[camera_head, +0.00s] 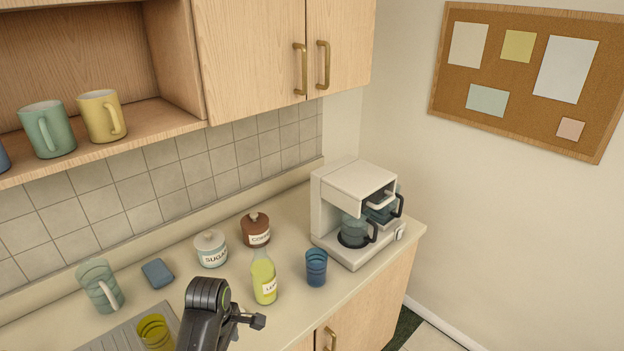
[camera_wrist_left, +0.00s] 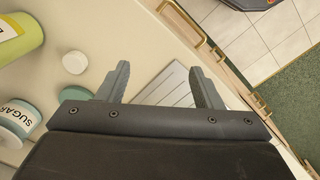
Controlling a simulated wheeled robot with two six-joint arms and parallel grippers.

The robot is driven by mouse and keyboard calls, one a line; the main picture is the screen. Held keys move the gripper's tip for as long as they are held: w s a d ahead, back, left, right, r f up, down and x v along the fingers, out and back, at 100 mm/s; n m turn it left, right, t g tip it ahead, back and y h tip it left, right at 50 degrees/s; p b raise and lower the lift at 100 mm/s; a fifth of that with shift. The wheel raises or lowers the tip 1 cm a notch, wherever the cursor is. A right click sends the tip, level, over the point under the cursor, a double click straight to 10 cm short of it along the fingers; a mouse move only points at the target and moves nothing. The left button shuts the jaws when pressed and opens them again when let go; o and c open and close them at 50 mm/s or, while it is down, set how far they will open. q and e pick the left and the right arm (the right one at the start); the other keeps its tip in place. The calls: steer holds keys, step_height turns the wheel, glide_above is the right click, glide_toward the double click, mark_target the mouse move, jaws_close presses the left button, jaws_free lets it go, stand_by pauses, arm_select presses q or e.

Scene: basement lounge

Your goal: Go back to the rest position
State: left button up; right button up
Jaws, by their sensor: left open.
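One arm of mine, which I take to be the left, rises at the bottom middle of the head view, with its gripper (camera_head: 252,320) over the counter, in front of the yellow bottle. In the left wrist view my left gripper (camera_wrist_left: 160,76) has its two fingers spread wide with nothing between them. Behind the fingers lie the pale counter and a white ribbed board (camera_wrist_left: 176,86). My right gripper is in neither view.
Cabinets (camera_head: 252,55) hang above.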

arm_select(q)
steer(key=s+a+f+m+t, duration=0.1)
steer(key=s+a+f+m, duration=0.1)
steer(key=s+a+m, duration=0.3)
steer(key=s+a+f+m+t, duration=0.1)
steer(key=s+a+f+m, duration=0.1)
steer(key=s, duration=0.5)
steer(key=s+a+r+m+t+y, duration=0.1)
steer(key=s+a+r+m, duration=0.2)
steer(key=s, duration=0.4)
steer(key=s+a+r+m+y, duration=0.1)
steer(key=s+a+r+m, duration=0.1)
steer(key=s+m, duration=0.45)
step_height(320, 180, down, 31)
steer(key=a+n+g+b, duration=0.1)
steer(key=b, duration=0.6)
steer(key=s+f+b, duration=0.3)
steer(key=s+f, duration=0.5)
steer(key=f, duration=0.4)
steer(key=s+d+f+g+h+b, duration=0.1)
steer(key=s+f+b, duration=0.3)
steer(key=s+f, duration=0.4)
step_height(320, 180, down, 4)
steer(key=shift+r, duration=0.1)
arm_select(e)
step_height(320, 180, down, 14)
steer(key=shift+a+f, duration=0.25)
